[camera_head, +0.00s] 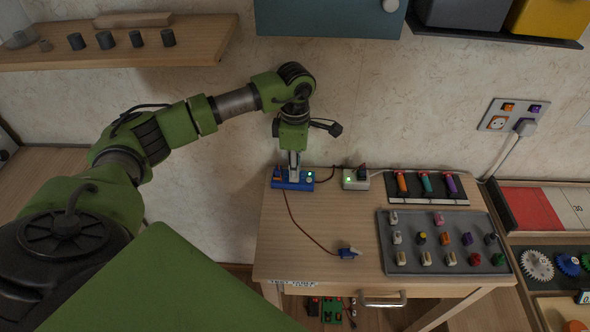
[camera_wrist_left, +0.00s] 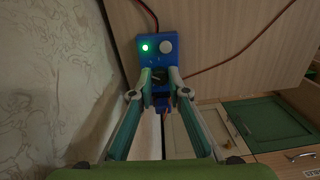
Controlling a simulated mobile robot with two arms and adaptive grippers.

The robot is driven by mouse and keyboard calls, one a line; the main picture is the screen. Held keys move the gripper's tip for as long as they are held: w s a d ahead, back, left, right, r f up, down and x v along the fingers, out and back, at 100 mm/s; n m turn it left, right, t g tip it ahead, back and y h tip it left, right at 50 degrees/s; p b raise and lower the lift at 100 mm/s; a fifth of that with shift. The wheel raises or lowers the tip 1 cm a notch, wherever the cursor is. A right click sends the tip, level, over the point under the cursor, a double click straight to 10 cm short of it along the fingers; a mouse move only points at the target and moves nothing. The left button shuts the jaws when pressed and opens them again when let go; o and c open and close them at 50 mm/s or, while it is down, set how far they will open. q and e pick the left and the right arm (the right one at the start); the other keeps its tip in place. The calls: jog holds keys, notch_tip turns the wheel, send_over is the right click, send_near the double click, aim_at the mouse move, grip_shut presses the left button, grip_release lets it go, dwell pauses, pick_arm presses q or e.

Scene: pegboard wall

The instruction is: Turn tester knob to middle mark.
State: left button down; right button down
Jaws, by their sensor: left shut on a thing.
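The blue tester (camera_head: 283,185) stands at the back left of the wooden table, near the wall. It also shows in the left wrist view (camera_wrist_left: 146,62), with a lit green lamp (camera_wrist_left: 146,47) and a pale round disc (camera_wrist_left: 165,46) on its face. My left gripper (camera_head: 294,177) reaches down onto the tester from above. In the left wrist view its two fingers (camera_wrist_left: 160,88) are closed around a dark part, apparently the tester knob. The fingers mostly cover it, so I cannot tell its pointer or the marks. My right gripper is not in view.
A red wire runs from the tester to a small blue servo (camera_head: 349,253) on the table. A white box (camera_head: 355,179) with a green lamp stands right of the tester. Screwdrivers and a grey tray (camera_head: 400,262) of small parts lie further right. The table's front left is clear.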

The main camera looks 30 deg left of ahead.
pick_arm(q)
jog(key=n, duration=0.5)
jog(key=shift+b, duration=0.4)
dwell(1.2)
jog(key=c, duration=1.9)
grip_release()
jog(key=shift+r, duration=0.1)
notch_tip(320, 180, up, 7)
jog(key=shift+a+r, duration=0.1)
jog(key=shift+r, duration=0.1)
